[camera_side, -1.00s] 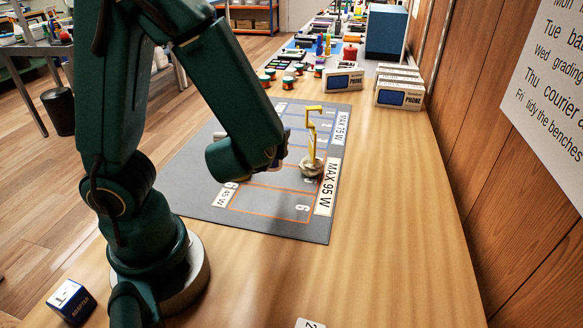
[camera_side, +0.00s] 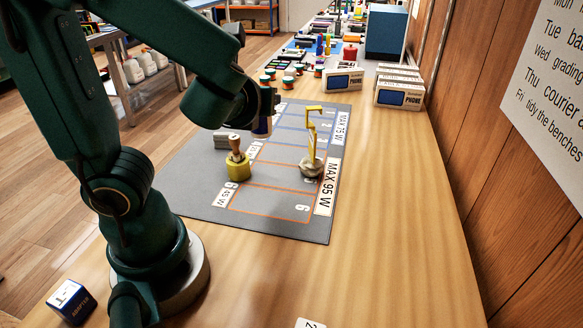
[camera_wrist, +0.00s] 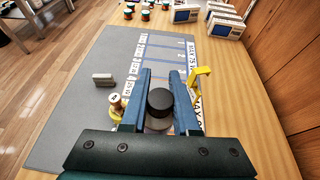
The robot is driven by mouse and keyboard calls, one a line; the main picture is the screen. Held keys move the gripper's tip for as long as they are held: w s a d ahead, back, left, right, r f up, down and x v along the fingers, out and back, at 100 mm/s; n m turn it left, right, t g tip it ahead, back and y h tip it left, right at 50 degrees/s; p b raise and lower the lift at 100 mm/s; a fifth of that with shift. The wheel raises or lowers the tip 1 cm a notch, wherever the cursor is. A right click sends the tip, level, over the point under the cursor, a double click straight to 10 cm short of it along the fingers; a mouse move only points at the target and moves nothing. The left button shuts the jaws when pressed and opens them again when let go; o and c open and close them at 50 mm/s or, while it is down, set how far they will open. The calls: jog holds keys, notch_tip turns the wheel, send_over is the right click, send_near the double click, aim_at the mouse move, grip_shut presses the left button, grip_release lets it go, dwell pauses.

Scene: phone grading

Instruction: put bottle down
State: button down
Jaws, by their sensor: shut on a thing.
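My gripper (camera_wrist: 160,97) is shut on the bottle, with one blue finger on each side. From above in the wrist view, the bottle shows as a round black cap (camera_wrist: 160,99) over a wider grey part. In the side view my gripper (camera_side: 264,112) is over the middle of the grey mat (camera_side: 196,196), and only a small part of what it holds shows below the dark wrist. The bottle's lower body is mostly hidden, and I cannot tell its clearance from the mat.
A yellow hook on a round base (camera_side: 311,140) stands right of my gripper. A yellow pot-like object with a wooden handle (camera_side: 237,158) and a grey block (camera_side: 222,140) are at left. White phone boxes (camera_side: 400,94) stand at the back. The mat's near part is clear.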

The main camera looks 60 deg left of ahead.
jog(key=s+f+n+g+y, duration=0.2)
jog(key=s+f+n+g, duration=0.5)
jog(key=s+n+g, duration=0.5)
jog(key=s+d+f+n+g+h, duration=0.2)
jog(key=d+n+g+h, duration=0.6)
jog(key=n+g+h, duration=0.3)
jog(key=w+d+r+n+t+h, duration=0.3)
jog(key=w+d+n+h, duration=0.2)
jog(key=d+n+h, duration=0.45)
jog(key=w+r+n+t+h, duration=0.5)
jog(key=w+r+n+t, duration=0.1)
jog(key=w+n+t, duration=0.3)
jog(key=shift+g, duration=0.7)
jog(key=d+f, duration=0.4)
jog(key=s+d+f, duration=0.1)
jog(key=d+f, duration=0.2)
jog(key=f, duration=0.1)
jog(key=s+d+f, duration=0.1)
jog(key=d+f, duration=0.3)
jog(key=shift+s+d, duration=0.25)
jog(key=shift+d, duration=0.05)
jog(key=shift+f, duration=2.05)
